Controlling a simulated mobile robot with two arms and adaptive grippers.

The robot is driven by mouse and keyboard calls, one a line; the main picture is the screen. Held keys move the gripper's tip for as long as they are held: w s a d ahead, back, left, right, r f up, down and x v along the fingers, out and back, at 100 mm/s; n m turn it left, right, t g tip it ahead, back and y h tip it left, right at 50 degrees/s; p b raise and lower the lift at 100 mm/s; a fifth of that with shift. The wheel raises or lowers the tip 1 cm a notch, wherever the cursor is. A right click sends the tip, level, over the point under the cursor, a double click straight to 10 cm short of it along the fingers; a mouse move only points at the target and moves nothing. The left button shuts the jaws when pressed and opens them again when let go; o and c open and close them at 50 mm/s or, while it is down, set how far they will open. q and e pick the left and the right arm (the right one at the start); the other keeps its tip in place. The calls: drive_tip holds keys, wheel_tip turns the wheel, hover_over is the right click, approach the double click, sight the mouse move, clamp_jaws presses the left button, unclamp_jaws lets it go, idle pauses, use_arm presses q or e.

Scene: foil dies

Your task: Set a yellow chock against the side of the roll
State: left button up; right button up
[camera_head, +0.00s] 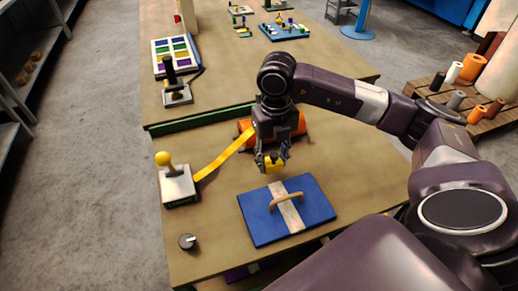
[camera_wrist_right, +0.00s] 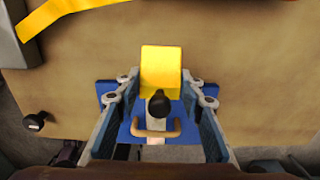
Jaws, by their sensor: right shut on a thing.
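The yellow chock (camera_head: 274,164) is between the fingers of my right gripper (camera_head: 271,158), which is shut on it. In the right wrist view the chock (camera_wrist_right: 161,62) is a yellow block with a black knob, with a finger on each side. It appears held above the table, apart from the roll. The orange roll (camera_head: 299,127) lies on the table behind my right gripper, which hides its middle. Only a sliver of the roll (camera_wrist_right: 214,3) shows at the top of the right wrist view. My left gripper is not in view.
A blue board (camera_head: 259,225) with a tan handle lies in front of the gripper. A yellow strip (camera_head: 222,156) runs from the roll to a box with a yellow-knobbed lever (camera_head: 178,187). A black knob (camera_head: 187,241) is at the front left. A green bar (camera_head: 200,118) crosses behind.

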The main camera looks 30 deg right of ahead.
drive_tip(key=w, duration=0.1)
drive_tip(key=w+f, duration=0.1)
drive_tip(key=w, duration=0.1)
drive_tip(key=w+d+f, duration=0.1)
drive_tip(key=shift+w+f+p, duration=0.15)
drive_tip(key=shift+w+p, duration=0.1)
drive_tip(key=shift+p, duration=0.15)
drive_tip(key=shift+w+d+f+p, duration=0.15)
drive_tip(key=shift+w+f+p, duration=0.1)
drive_tip(key=shift+w+f, duration=0.45)
drive_tip(key=shift+w+d+f+p, duration=0.2)
drive_tip(key=shift+w+f, duration=0.3)
drive_tip(key=shift+w, duration=0.35)
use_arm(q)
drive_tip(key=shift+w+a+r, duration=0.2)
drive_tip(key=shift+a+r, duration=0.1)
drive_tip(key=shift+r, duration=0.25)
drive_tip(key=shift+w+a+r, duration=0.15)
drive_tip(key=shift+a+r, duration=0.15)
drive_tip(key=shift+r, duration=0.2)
use_arm(e)
drive_tip(key=shift+f, duration=0.2)
drive_tip(key=o, duration=1.2)
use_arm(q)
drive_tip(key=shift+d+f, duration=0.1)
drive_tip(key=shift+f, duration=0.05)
use_arm(e)
drive_tip(key=shift+r, duration=0.1)
